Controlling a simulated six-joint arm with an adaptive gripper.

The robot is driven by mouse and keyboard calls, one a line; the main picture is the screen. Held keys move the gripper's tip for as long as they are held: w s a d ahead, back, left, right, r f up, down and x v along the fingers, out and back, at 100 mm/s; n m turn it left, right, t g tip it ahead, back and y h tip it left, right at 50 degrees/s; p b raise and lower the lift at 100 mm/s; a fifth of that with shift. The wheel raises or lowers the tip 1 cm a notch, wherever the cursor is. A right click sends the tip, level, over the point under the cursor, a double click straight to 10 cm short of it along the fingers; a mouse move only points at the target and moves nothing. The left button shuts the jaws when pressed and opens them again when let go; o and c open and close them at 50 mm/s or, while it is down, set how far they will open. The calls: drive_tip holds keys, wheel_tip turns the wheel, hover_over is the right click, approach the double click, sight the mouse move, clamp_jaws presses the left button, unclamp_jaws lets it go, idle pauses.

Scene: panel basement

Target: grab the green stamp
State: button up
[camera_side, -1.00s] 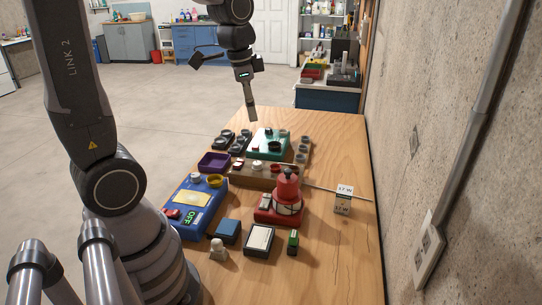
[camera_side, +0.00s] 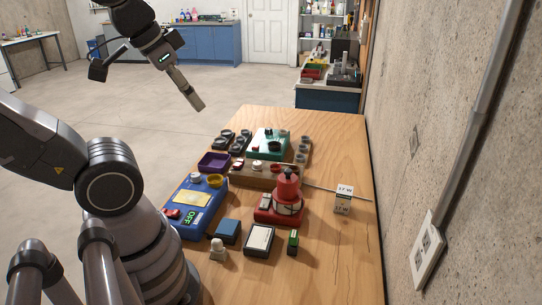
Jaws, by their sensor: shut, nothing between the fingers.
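The green stamp (camera_side: 293,242) is a small upright block, green with a dark body, standing on the wooden table in front of the red lighthouse-like device. My gripper (camera_side: 198,105) is shut and empty. It hangs in the air beyond the table's far left edge, well away from the stamp and higher than it.
The wooden table (camera_side: 335,265) holds a white-faced pad (camera_side: 259,239), a dark blue box (camera_side: 227,231), a small pale figure (camera_side: 218,250), a red device (camera_side: 288,195), a blue panel (camera_side: 195,208), a purple tray (camera_side: 214,162) and a white block (camera_side: 343,199). The front right of the table is clear. A concrete wall (camera_side: 440,130) runs along the right.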

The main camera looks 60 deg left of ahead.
drive_tip(key=o, duration=0.9)
drive_tip(key=m+y, duration=1.5)
drive_tip(key=m, duration=0.4)
hover_over(293, 240)
drive_tip(key=s+d, duration=0.2)
drive_tip(key=s, duration=0.1)
wheel_tip(293, 240, down, 28)
drive_tip(key=f+m+t, duration=0.2)
drive_tip(key=f, duration=0.1)
drive_tip(key=d+f+m+t+h, duration=0.1)
drive_tip(key=f+m+t, duration=0.1)
drive_tip(key=f+m, duration=0.1)
drive_tip(key=s+d+f+m+t+h, duration=0.1)
drive_tip(key=f+m+t, duration=0.2)
drive_tip(key=shift+f, duration=0.4)
drive_tip(key=shift+x, duration=3.65)
